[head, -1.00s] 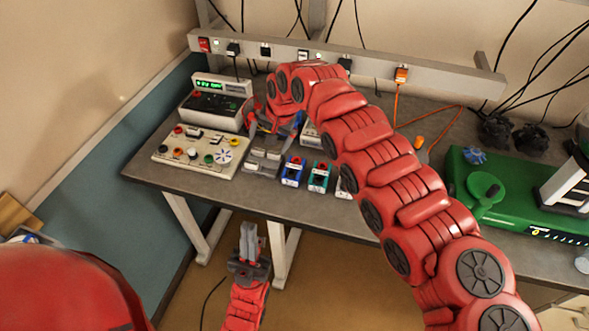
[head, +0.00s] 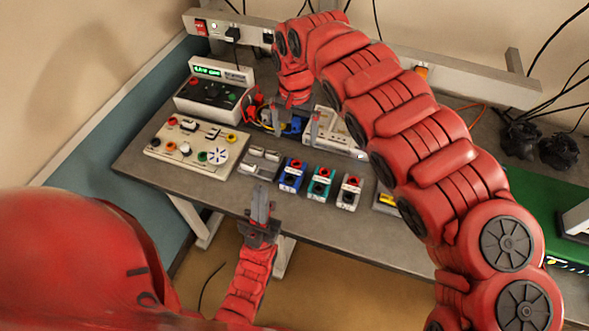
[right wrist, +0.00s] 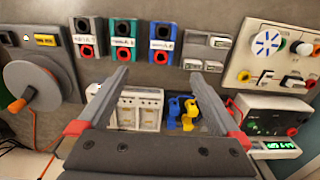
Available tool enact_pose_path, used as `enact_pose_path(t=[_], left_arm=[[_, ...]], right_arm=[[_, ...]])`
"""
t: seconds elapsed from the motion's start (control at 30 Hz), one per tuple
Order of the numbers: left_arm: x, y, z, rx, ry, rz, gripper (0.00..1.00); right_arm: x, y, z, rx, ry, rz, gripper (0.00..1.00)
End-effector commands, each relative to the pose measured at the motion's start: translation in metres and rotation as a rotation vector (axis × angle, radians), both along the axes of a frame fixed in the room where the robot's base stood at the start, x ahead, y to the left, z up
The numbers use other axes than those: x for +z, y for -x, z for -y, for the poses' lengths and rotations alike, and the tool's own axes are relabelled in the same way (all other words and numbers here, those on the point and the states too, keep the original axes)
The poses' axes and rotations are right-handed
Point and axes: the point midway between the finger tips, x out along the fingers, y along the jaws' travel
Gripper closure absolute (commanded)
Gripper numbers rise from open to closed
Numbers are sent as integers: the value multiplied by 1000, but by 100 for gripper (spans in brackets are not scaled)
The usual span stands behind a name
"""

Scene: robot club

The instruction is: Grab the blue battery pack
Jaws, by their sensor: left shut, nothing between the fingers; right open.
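The blue battery pack (head: 292,175) stands on the bench as the left one of a row of three similar packs, beside a teal pack (head: 320,184) and a pale grey pack (head: 349,192). In the right wrist view the blue pack (right wrist: 165,43) shows beyond the fingertips, upright and free. My right gripper (head: 296,118) is open and empty, above the bench behind the blue pack; in its wrist view the fingers (right wrist: 158,74) spread below the row. My left gripper (head: 260,192) is shut and empty, near the front bench edge below the grey holder.
A grey holder (head: 259,162) sits left of the blue pack. A cream control panel (head: 195,148) and a meter box (head: 214,97) stand further left. Blue and yellow connectors (right wrist: 182,112) and a white box (right wrist: 139,108) lie behind the packs. A socket rail (head: 480,82) runs along the wall.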

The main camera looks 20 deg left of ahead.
Motion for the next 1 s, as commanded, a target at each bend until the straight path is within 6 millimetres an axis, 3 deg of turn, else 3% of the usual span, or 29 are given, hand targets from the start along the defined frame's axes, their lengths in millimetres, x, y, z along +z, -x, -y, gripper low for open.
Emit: enact_pose_path(t=[0.13,0.37,0.43,0.77,1.0], left_arm=[[8,0,0,0,0,0,100],[-2,0,0,0,0,0,100],[9,0,0,0,0,0,100],[19,0,0,0,0,0,100],[43,0,0,0,0,0,100]], right_arm=[[-24,2,0,1,3,-4,0],[-77,3,-1,3,2,-6,0],[-80,1,0,2,1,-4,0],[-98,2,-2,2,-1,-1,0],[-124,7,-4,0,-1,-3,0]])
